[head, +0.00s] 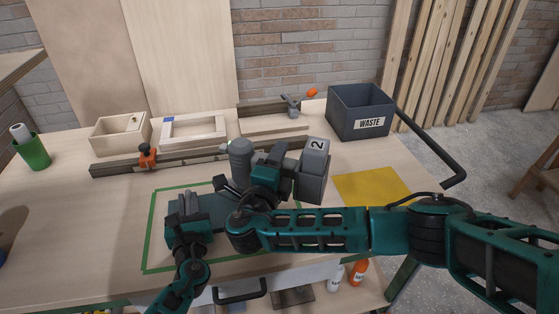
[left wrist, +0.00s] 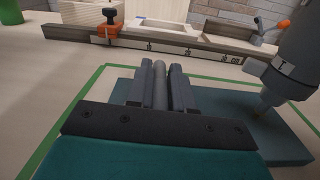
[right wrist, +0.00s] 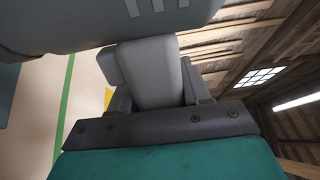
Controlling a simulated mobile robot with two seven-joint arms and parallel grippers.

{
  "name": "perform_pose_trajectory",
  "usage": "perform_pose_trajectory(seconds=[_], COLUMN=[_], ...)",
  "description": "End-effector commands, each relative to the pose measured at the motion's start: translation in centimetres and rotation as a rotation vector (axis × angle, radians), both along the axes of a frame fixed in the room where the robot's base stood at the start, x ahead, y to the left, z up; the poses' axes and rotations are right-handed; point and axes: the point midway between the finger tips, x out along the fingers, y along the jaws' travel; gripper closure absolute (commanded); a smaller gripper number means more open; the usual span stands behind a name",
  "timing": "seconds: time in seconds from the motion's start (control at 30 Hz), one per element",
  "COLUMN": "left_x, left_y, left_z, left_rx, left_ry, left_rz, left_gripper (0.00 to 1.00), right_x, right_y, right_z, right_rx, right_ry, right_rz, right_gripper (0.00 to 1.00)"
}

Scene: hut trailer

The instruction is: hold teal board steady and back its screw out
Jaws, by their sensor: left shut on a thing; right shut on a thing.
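The teal board (head: 222,206) lies flat on the bench inside a green tape outline. It also shows in the left wrist view (left wrist: 285,143). My left gripper (head: 187,208) is at its left end, its jaws shut on a grey rounded handle (left wrist: 160,84) that seems to belong to the board. My right gripper (head: 270,175) is shut on the grip of a grey power driver (head: 241,158) marked "2". The driver (left wrist: 294,68) stands nose down, its tip at the board's surface. The screw is hidden at the tip. The driver's grip (right wrist: 150,72) fills the right jaws.
A long rail with an orange clamp (head: 147,156) runs behind the board. Wooden trays (head: 195,129) stand behind it. A dark WASTE bin (head: 360,110) is at back right, a green cup (head: 31,150) at far left. A yellow mat (head: 370,187) lies bare on the right.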

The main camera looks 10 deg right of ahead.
Motion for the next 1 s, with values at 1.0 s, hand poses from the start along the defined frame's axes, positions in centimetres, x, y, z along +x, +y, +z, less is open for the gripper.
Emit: perform_pose_trajectory(seconds=[1.0], left_x=[0.09], left_y=[0.01], left_z=[0.19], left_rx=[0.000], left_ry=[-0.003], left_rz=[0.001], left_gripper=[1.00], right_x=[-0.04], right_y=[0.02], right_z=[0.57], right_rx=[0.000], right_ry=[0.000], right_rz=[-0.001], right_gripper=[1.00])
